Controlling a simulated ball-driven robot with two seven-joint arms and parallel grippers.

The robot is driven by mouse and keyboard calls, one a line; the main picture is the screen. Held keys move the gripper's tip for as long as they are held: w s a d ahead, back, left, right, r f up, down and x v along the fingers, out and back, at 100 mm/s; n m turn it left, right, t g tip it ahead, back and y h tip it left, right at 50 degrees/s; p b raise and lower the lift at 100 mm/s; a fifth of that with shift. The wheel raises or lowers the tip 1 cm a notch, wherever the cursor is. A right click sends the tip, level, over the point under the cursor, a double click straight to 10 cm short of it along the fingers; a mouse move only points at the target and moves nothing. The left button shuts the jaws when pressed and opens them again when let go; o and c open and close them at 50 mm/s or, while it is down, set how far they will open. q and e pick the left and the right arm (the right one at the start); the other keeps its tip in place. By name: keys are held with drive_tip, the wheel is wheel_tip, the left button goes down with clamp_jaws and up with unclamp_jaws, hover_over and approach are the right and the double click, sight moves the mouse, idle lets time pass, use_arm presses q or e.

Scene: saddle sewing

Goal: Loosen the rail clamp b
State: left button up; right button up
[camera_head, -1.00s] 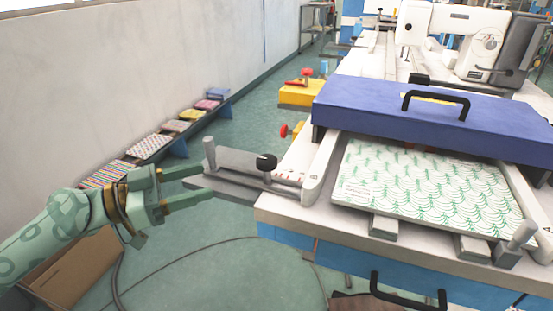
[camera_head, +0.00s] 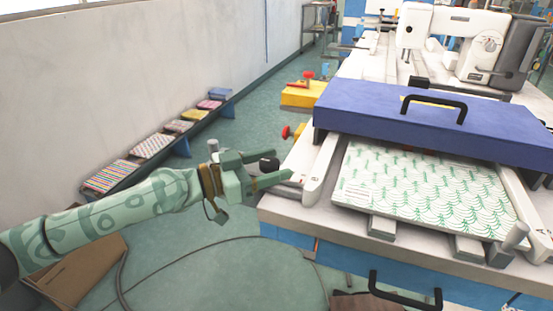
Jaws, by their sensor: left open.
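A black knob (camera_head: 268,164) stands on the grey rail bracket at the left side of the white machine table (camera_head: 325,218); it looks like a rail clamp, but no letter b is readable. My left gripper (camera_head: 281,165) is open, with one finger behind the knob and one in front of it in the picture. Whether the fingers touch the knob, I cannot tell. The gripper and wrist hide most of the bracket; its grey post (camera_head: 213,146) shows behind. My right gripper is not in view.
A blue cover (camera_head: 400,113) with a black handle (camera_head: 436,101) spans a green-patterned panel (camera_head: 420,190). A second grey post (camera_head: 515,236) stands at the right. A red knob (camera_head: 286,132) is behind the gripper. Folded fabrics (camera_head: 150,146) lie by the wall; open floor lies between.

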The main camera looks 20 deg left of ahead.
use_arm(q)
drive_tip(key=shift+x, duration=0.85)
drive_tip(key=shift+f, duration=0.1)
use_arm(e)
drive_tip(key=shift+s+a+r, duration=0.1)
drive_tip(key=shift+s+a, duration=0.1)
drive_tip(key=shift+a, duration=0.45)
